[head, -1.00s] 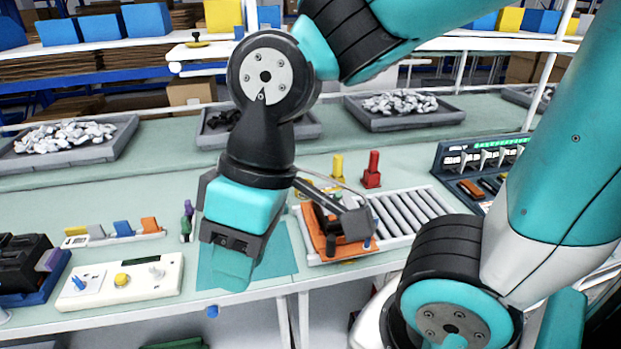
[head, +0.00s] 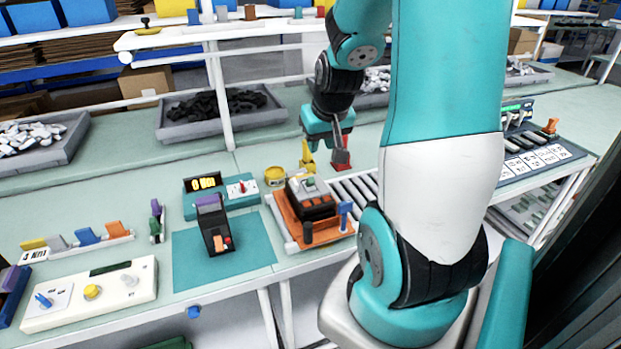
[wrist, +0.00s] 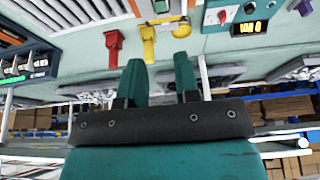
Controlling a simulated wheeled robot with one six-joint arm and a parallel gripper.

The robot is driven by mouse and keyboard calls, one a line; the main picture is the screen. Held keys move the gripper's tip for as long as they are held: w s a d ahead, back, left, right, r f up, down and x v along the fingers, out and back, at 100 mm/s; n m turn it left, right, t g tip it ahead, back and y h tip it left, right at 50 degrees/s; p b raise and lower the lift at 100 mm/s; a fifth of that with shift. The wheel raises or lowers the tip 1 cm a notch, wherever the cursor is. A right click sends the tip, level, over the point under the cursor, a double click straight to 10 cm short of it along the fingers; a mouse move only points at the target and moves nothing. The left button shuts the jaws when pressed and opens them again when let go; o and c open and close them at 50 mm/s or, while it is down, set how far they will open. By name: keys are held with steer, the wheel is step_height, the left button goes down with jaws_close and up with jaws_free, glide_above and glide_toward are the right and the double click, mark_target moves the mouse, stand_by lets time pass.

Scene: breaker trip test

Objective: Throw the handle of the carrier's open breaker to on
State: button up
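The orange carrier (head: 285,214) sits at the left end of the roller conveyor. A black breaker (head: 312,207) lies on it, with a small green and red detail on top; its handle position is too small to tell. A dark upright peg and a blue peg stand at the carrier's front edge. My gripper (head: 325,137) is beyond the carrier, above the yellow and red posts. In the wrist view my gripper's two teal fingers (wrist: 160,75) stand apart with nothing between them.
A yellow post (head: 307,156) and red post (head: 340,157) stand behind the carrier. A purple-topped dark unit (head: 213,228) stands on a teal mat (head: 257,250) to its left, before a teal display box (head: 200,205). A white control panel (head: 120,290) lies farther left.

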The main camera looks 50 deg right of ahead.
mark_target(311, 178)
steer(key=p+x, duration=0.1)
steer(key=x, duration=1.4)
steer(key=shift+a+f, duration=0.1)
jaws_close()
